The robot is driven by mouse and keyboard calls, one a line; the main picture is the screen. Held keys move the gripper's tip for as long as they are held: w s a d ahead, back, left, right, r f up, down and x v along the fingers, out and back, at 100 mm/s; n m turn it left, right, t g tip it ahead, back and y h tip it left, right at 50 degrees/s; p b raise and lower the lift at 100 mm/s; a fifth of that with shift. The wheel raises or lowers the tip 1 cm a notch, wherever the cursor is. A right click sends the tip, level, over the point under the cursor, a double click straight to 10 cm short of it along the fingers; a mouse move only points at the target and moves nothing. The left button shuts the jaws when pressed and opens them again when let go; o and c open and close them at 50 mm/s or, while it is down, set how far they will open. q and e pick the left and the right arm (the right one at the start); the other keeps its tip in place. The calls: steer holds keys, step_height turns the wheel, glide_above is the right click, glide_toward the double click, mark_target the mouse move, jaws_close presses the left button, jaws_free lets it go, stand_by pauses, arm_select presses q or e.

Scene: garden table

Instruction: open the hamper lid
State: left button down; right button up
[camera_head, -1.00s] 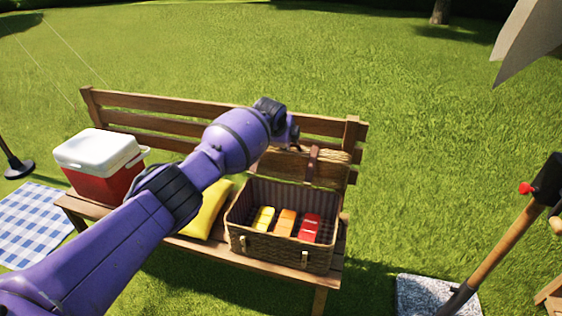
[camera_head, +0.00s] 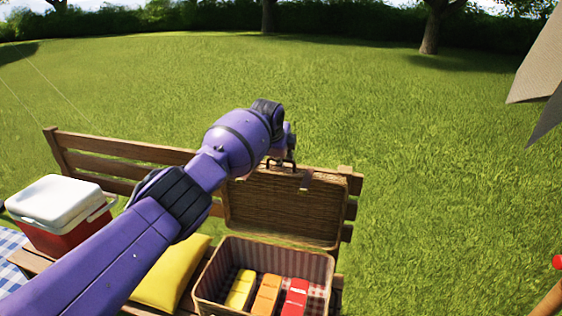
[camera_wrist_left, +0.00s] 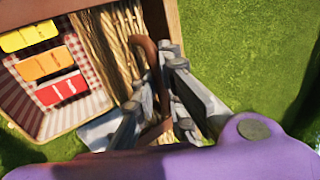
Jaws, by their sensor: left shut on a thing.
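The wicker hamper (camera_head: 208,287) stands on the bench with its checked and striped lining showing. Its lid (camera_head: 275,207) stands raised at the back edge, its broad wicker face toward the head camera. My left gripper (camera_head: 284,160) is at the lid's upper edge, with the purple wrist hiding part of it. In the left wrist view its grey fingers are shut on the brown lid handle (camera_wrist_left: 151,55). Inside the hamper lie a yellow packet (camera_head: 240,289), an orange packet (camera_head: 266,294) and a red packet (camera_head: 294,298). My right gripper is out of view.
A red cooler with a white lid (camera_head: 60,203) stands at the left of the bench (camera_head: 120,150). A yellow cushion (camera_head: 170,275) lies between the cooler and the hamper. Open grass lies behind the bench and to its right.

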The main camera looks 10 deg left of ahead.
arm_select(q)
steer(key=shift+w+f, duration=0.1)
steer(key=shift+w, duration=0.15)
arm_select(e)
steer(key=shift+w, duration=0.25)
arm_select(q)
steer(key=c, duration=1.8)
jaws_free()
steer(key=shift+c, duration=0.2)
steer(key=shift+r, duration=0.2)
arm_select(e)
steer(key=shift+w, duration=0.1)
arm_select(q)
steer(key=v, duration=1.2)
steer(key=shift+f, duration=0.15)
